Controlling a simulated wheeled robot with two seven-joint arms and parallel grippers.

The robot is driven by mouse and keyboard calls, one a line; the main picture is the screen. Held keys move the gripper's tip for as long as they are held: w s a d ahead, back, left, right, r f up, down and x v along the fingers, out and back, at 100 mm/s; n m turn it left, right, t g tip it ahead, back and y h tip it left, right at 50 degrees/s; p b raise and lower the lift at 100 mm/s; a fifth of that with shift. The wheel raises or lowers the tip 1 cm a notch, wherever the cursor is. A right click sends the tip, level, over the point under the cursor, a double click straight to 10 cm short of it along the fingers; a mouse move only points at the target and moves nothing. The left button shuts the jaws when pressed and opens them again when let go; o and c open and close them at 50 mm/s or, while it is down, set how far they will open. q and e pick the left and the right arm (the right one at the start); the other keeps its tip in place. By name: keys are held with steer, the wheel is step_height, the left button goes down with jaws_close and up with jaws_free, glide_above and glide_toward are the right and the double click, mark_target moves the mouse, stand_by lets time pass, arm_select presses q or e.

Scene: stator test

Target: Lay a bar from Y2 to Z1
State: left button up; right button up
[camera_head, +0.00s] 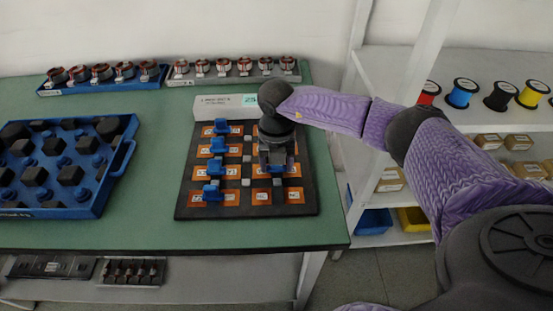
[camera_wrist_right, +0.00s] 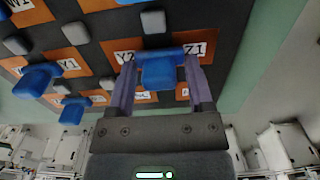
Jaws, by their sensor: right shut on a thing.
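The dark board (camera_head: 310,195) with orange labelled terminals lies on the green bench. In the right wrist view, my right gripper (camera_wrist_right: 160,80) is shut on a blue bar (camera_wrist_right: 160,73) by its raised grip. The bar lies across the gap between the Y2 label (camera_wrist_right: 124,57) and the Z1 label (camera_wrist_right: 197,49). It is at or just over the board; I cannot tell whether it is seated. In the head view, my right gripper (camera_head: 273,160) hides part of the board's right half. My left gripper is out of view.
Several blue bars (camera_head: 214,168) stand in the board's left column. A blue tray (camera_head: 105,190) of black and blue parts stands at the left. Racks of wound stators (camera_head: 230,72) line the back, behind a white label block (camera_head: 218,106). Shelves (camera_head: 480,120) stand at the right.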

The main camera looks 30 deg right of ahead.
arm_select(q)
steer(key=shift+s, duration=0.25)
arm_select(e)
steer(key=o, duration=1.2)
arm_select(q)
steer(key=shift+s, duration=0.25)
arm_select(e)
steer(key=shift+o, duration=0.2)
step_height(320, 180, up, 9)
steer(key=p, duration=0.3)
steer(key=shift+r, duration=0.5)
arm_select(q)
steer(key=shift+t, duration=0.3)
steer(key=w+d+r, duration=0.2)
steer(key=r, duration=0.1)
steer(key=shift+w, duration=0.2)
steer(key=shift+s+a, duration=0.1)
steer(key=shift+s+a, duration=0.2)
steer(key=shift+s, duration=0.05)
arm_select(e)
steer(key=shift+f, duration=0.1)
